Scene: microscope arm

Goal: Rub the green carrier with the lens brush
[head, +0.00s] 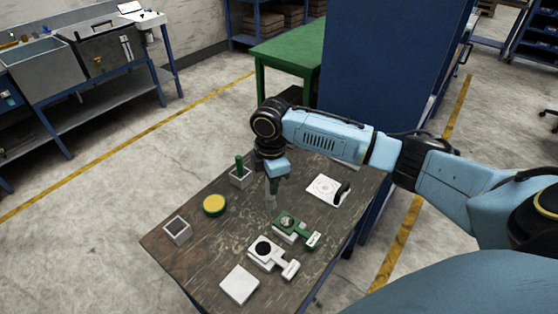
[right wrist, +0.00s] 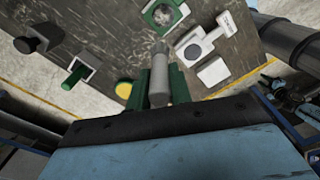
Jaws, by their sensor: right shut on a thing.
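My right gripper (head: 273,184), with green fingers, points down over the table and is shut on the lens brush. My left gripper is not in view.
A white carrier (head: 264,261) lies close beside the green one. The wooden table (head: 205,263) also bears a yellow disc (head: 214,205), a grey holder with a green stick (head: 240,178), a grey box (head: 177,231), a white square (head: 239,284) and a white plate (head: 322,188).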

